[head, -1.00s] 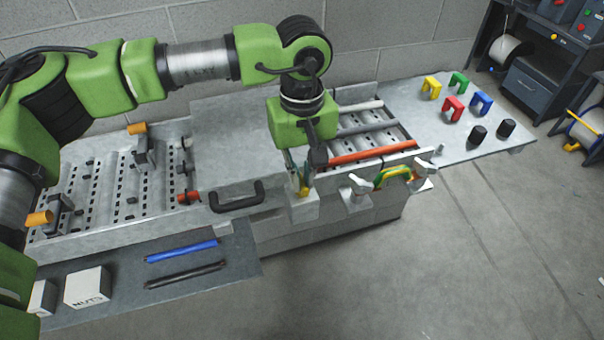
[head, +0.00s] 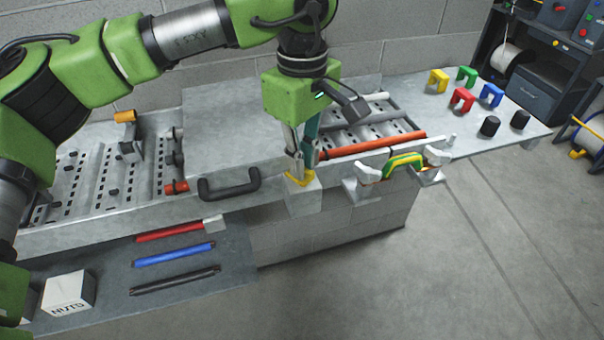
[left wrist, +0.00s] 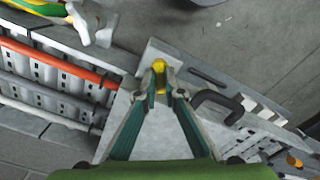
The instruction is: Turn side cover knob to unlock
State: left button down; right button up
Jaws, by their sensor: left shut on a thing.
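The side cover knob (head: 299,179) is small and yellow, on top of a pale block at the front edge of the machine, right of the cover's black handle. My left gripper (head: 301,172) comes down on it from above, with its fingertips closed around it. In the left wrist view the yellow knob (left wrist: 160,68) shows between the two fingertips (left wrist: 160,90); the fingers partly cover it, and I cannot tell its turn angle. The grey side cover (head: 225,130) lies flat and closed left of the gripper. My right gripper is not in view.
The black handle (head: 229,184) is close left of my gripper. A green-yellow grip (head: 403,163) between white brackets and a red-orange rod (head: 375,146) are to the right. A lower shelf holds red, blue (head: 173,254) and black rods and a nuts box (head: 69,292).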

pick_arm(q)
jog(key=n+b, duration=0.2)
jog(key=shift+f+n, duration=0.2)
jog(key=shift+n, duration=0.2)
jog(key=n+b, duration=0.2)
jog(key=shift+n, duration=0.4)
jog(key=n+b, duration=0.2)
jog(key=n, duration=0.1)
jog(key=shift+r, duration=0.15)
jog(key=shift+r+n+b, duration=0.15)
jog(key=shift+n+b, duration=0.4)
jog(key=shift+n, duration=1.05)
jog(key=c, duration=2.1)
grip_release()
jog(key=shift+c, duration=0.2)
jog(key=shift+d, duration=0.1)
